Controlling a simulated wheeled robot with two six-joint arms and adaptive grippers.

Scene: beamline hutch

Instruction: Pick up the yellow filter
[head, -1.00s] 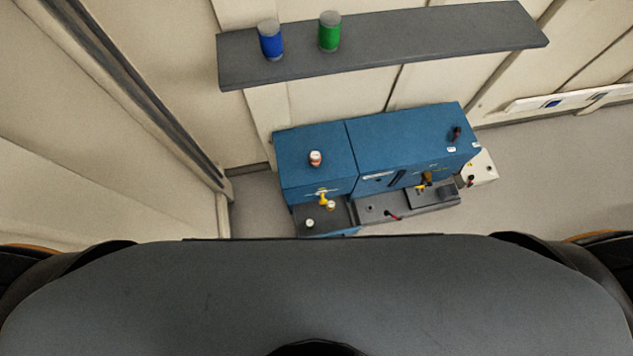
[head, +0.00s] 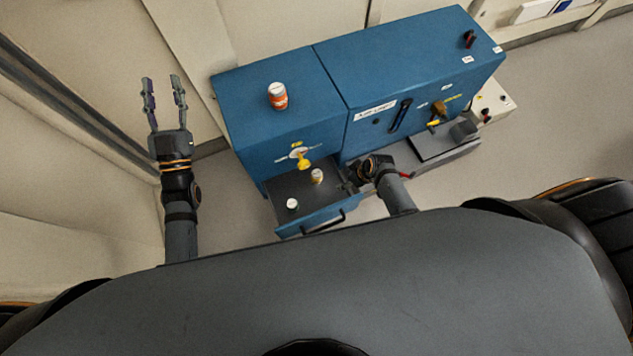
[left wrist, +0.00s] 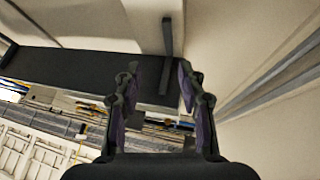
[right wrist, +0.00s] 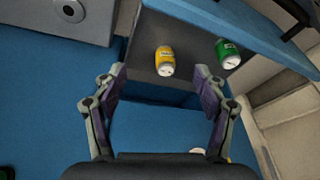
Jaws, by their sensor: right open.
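The yellow filter (head: 317,176) is a small can with a pale top. It sits in the open drawer (head: 301,188) of the blue cabinet. It also shows in the right wrist view (right wrist: 165,60), ahead of the fingertips. A green filter (right wrist: 228,53) sits in the same drawer; its pale top shows in the head view (head: 292,205). My right gripper (right wrist: 160,70) is open and empty. In the head view it is just right of the drawer, its fingers partly hard to make out. My left gripper (head: 162,80) is open and empty, left of the cabinet.
The blue cabinet (head: 390,75) stands behind the drawer, with an orange and white can (head: 278,96) on top and a yellow knob (head: 304,161) on its front. A drawer handle (head: 323,222) faces me. A grey platform (head: 440,152) is at the right. Floor is clear farther right.

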